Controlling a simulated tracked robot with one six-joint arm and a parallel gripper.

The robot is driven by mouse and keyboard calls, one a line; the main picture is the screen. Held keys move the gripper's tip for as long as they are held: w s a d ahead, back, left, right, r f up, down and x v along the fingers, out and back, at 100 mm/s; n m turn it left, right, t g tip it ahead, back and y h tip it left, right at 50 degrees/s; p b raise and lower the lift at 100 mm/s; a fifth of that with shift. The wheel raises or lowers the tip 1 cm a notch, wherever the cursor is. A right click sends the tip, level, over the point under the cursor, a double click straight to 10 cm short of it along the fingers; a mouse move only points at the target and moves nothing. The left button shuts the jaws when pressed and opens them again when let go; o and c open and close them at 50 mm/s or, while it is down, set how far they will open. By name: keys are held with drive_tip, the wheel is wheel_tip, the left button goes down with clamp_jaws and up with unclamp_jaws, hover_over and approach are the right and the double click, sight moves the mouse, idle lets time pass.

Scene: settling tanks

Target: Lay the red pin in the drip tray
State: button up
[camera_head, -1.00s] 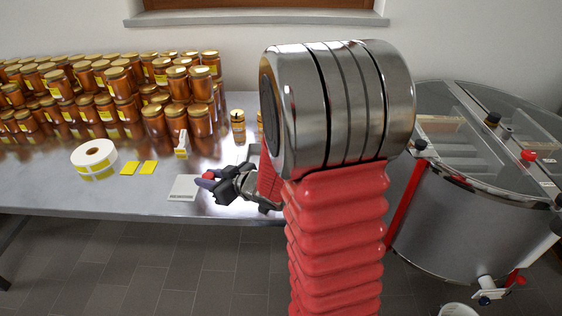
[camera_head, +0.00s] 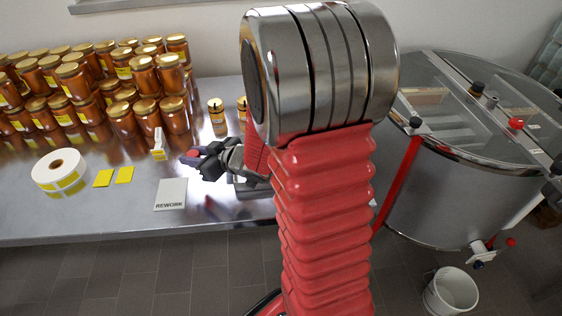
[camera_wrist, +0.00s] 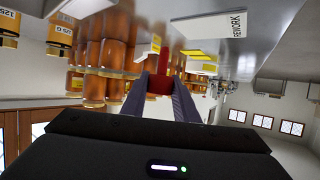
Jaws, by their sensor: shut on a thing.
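My gripper (camera_head: 188,158) is above the steel table and points left in the head view. In the wrist view my gripper (camera_wrist: 163,88) is shut on a red piece, the red pin (camera_wrist: 160,84), which sits between the fingertips. In the head view only a small red bit of the pin (camera_head: 193,153) shows at the fingers. A low grey metal shape (camera_head: 252,187) lies on the table below my gripper's wrist, partly hidden by my arm. It may be the drip tray, but I cannot tell.
A REWORK card (camera_head: 171,194) lies on the table below my gripper. Yellow labels (camera_head: 113,177) and a label roll (camera_head: 60,171) lie to its left. Many honey jars (camera_head: 130,95) stand behind. A steel drum (camera_head: 440,190) stands right, with a white bucket (camera_head: 450,291) on the floor.

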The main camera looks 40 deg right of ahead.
drive_tip(key=s+d+r, duration=0.1)
drive_tip(key=s+d, duration=0.2)
drive_tip(key=d, duration=0.5)
drive_tip(key=s+d+r+m+h, duration=0.1)
drive_tip(key=s+d+r, duration=0.1)
drive_tip(key=d, duration=0.6)
drive_tip(key=s+d+r, duration=0.1)
drive_tip(key=s+d, duration=0.3)
drive_tip(key=d, duration=0.5)
drive_tip(key=shift+s+r+t+h, duration=0.25)
drive_tip(key=shift+t+h, duration=0.05)
drive_tip(key=shift+a, duration=0.1)
drive_tip(key=shift+f, duration=2.9)
drive_tip(key=shift+f, duration=0.1)
drive_tip(key=shift+f, duration=2)
drive_tip(key=shift+f, duration=0.15)
